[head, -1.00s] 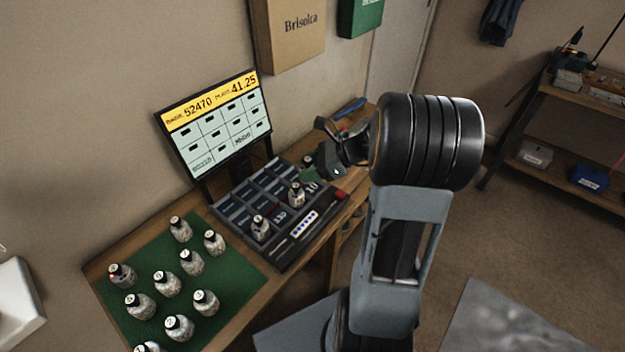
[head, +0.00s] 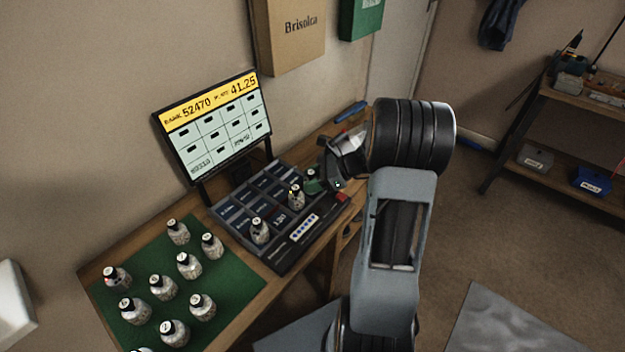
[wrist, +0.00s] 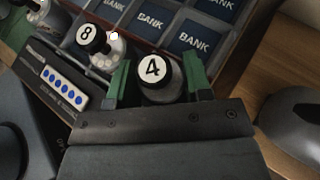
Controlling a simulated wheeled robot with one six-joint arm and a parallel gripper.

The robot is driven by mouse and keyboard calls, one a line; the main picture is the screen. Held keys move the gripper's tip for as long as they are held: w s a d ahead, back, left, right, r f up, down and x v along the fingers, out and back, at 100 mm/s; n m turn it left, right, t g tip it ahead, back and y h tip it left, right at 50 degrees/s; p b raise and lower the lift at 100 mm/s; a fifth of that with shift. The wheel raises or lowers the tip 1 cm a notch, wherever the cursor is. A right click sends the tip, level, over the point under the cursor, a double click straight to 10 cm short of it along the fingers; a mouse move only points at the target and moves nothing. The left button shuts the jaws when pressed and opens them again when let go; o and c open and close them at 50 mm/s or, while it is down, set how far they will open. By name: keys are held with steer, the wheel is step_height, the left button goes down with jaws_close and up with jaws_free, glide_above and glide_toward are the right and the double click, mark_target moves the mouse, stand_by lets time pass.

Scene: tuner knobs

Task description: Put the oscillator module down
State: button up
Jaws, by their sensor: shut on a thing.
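My gripper (head: 317,185) is shut on a bottle-shaped module with a black cap (head: 311,173), which I take to be the oscillator module. In the wrist view the module (wrist: 160,76) shows a white disc marked 4, between the two green fingers of my gripper (wrist: 160,85). It is over the right end of the dark compartment tray (head: 284,258). My gripper hides its lower part, so I cannot tell whether its base touches the tray.
Two similar modules stand in the tray, one near the middle (head: 296,197) and one at the left (head: 260,231); the wrist view shows one marked 8 (wrist: 92,40). Several more stand on the green mat (head: 225,284). A screen (head: 215,128) rises behind the tray.

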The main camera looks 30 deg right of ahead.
steer(key=shift+f, duration=0.1)
steer(key=o, duration=0.7)
steer(key=shift+r, duration=0.25)
steer(key=p+v, duration=0.2)
steer(key=v, duration=0.9)
steer(key=s+a+r+n+g+h, duration=0.1)
steer(key=s+a+n+h, duration=0.2)
steer(key=a+n, duration=0.2)
steer(key=s+a+r+n+g+h, duration=0.1)
steer(key=s+a+n+h, duration=0.3)
steer(key=n, duration=0.6)
steer(key=s+a+r+n+h, duration=0.1)
steer(key=s+a+n+h, duration=0.2)
steer(key=a+n, duration=0.5)
steer(key=shift+s+a+r+n+g+h, duration=0.1)
steer(key=shift+s+r+n+g+h, duration=0.1)
steer(key=shift+s, duration=0.1)
steer(key=shift+s+a+r+n+g+h, duration=0.1)
steer(key=shift+s+a+g+h, duration=0.1)
steer(key=shift+s, duration=0.1)
